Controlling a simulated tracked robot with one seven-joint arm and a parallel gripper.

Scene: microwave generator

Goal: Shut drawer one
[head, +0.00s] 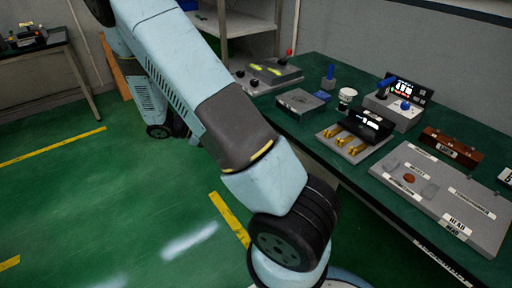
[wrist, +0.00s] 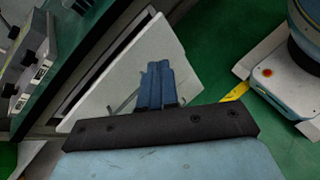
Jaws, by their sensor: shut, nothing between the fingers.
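In the wrist view, my gripper (wrist: 155,70) is shut, its blue fingers together with nothing between them. The fingers are in front of a pale grey panel (wrist: 98,100), which looks like a drawer front. A thin metal handle (wrist: 126,104) shows beside the fingers. Whether the fingers touch the panel or handle I cannot tell. A dark gap (wrist: 103,57) runs between the panel and the bench edge, so the drawer looks partly out. No drawer number is readable here. In the head view my arm shows, but the gripper is out of sight.
The green bench (head: 325,72) carries several devices, including a grey panel board (head: 440,195), a brown box (head: 452,146) and a brass-handled unit (head: 350,145). A label strip (head: 440,258) runs along its front edge. Green floor (head: 95,205) is open at left.

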